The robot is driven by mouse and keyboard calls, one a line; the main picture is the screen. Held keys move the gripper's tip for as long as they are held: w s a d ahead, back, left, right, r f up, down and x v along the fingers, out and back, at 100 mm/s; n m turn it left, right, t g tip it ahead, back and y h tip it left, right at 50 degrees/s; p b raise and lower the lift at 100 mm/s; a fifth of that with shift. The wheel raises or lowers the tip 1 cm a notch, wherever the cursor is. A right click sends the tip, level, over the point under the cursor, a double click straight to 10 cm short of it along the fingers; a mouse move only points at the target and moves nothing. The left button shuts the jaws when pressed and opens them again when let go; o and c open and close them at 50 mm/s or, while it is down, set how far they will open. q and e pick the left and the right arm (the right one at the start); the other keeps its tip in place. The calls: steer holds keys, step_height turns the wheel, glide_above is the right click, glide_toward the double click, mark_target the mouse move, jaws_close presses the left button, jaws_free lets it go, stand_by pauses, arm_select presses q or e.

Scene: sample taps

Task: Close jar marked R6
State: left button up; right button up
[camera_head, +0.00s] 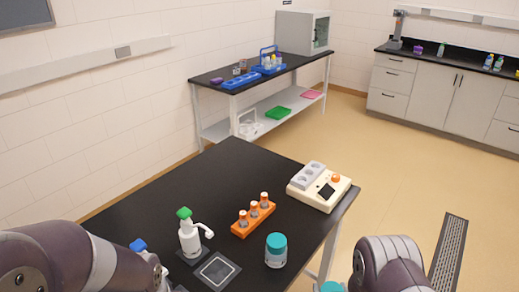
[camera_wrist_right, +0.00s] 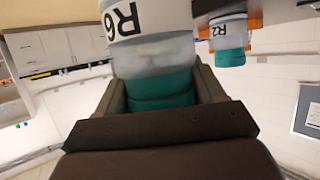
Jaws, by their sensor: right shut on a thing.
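The jar marked R6 (camera_wrist_right: 145,28) fills the top middle of the right wrist view, its label upside down. Its teal lid (camera_wrist_right: 160,88) is between the fingers of my right gripper (camera_wrist_right: 166,92), which is shut on it. The lid meets the jar's pale lower part in that view; I cannot tell whether it is screwed down. In the head view a teal lid top (camera_head: 331,287) shows at the bottom edge beside my right arm; the right fingers are hidden there. My left arm comes in at lower left, its fingers out of sight.
Another teal-lidded jar (camera_head: 276,250) stands on the black table (camera_head: 160,190); a jar marked R2 (camera_wrist_right: 228,33) shows in the wrist view. Nearby are an orange rack (camera_head: 243,227) with vials, a green-topped bottle (camera_head: 189,238), a dark square pad (camera_head: 217,270) and a cream device (camera_head: 318,190).

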stand_by(0.3)
steer(key=a+r+n+g+y, duration=0.2)
steer(key=a+n+g+y, duration=0.1)
steer(key=a+n+y, duration=0.3)
steer(key=a+r+n+g+y, duration=0.1)
steer(key=a+n+g+y, duration=0.3)
steer(key=a, duration=0.7)
steer(key=n+y, duration=0.2)
steer(key=shift+a+r+n+g, duration=0.2)
steer(key=shift+r+n+g, duration=0.1)
steer(key=shift+r, duration=0.05)
jaws_close()
arm_select(q)
step_height(320, 180, up, 12)
steer(key=s, duration=0.1)
steer(key=shift+s, duration=0.2)
steer(key=shift+f, duration=0.1)
